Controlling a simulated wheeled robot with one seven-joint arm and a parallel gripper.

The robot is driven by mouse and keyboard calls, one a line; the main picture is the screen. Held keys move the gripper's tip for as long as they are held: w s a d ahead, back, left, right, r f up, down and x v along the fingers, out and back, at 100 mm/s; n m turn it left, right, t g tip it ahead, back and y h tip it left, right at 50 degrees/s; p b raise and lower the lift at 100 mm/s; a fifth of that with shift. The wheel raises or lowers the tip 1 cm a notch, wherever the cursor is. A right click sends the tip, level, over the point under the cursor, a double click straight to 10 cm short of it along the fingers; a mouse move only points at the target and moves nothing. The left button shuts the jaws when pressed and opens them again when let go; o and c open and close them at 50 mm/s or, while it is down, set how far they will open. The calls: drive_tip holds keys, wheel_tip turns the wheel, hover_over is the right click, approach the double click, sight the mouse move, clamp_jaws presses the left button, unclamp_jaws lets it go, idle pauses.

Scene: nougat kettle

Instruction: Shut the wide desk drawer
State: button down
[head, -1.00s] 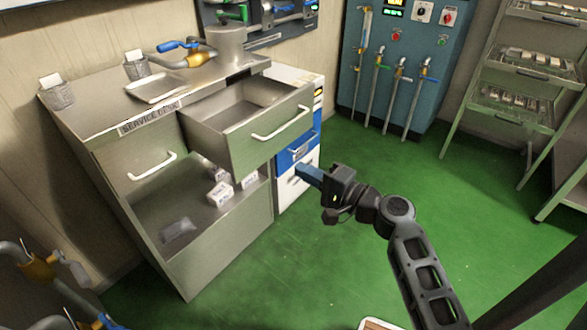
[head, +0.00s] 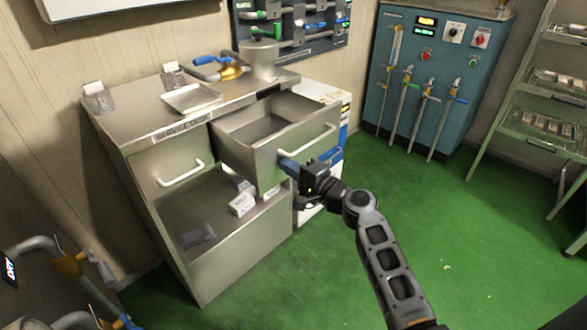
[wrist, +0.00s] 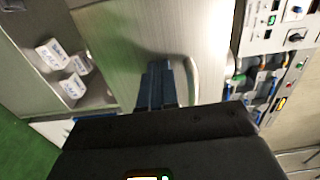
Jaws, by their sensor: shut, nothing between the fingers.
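The wide desk drawer (head: 285,138) is pulled out of the right side of the steel service desk (head: 135,125). It is empty where I can see inside, and a white bar handle (head: 318,140) runs across its front. In the wrist view its grey front (wrist: 125,45) and handle (wrist: 192,78) fill the middle. My gripper (head: 286,161) has its blue fingers shut and empty, pointing at the drawer front beside the handle's left end. In the wrist view the fingers (wrist: 156,84) lie next to the handle. I cannot tell whether they touch the front.
A narrower drawer (head: 165,165) at the left is shut. Below is an open bin (head: 225,265) with small white boxes (head: 241,204). A pot (head: 264,60) and tray (head: 190,98) sit on the desk. The green floor (head: 470,240) at right is clear.

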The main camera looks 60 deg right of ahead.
drive_tip(key=shift+w, duration=0.1)
drive_tip(key=b+x, duration=0.5)
drive_tip(key=x, duration=1.3)
drive_tip(key=shift+w+d+f+b, duration=0.1)
drive_tip(key=shift+w+d+b, duration=0.05)
drive_tip(key=shift+w+b, duration=0.15)
drive_tip(key=shift+w+d, duration=0.1)
drive_tip(key=shift+w, duration=0.25)
drive_tip(key=shift+w+r, duration=0.2)
drive_tip(key=shift+r, duration=0.05)
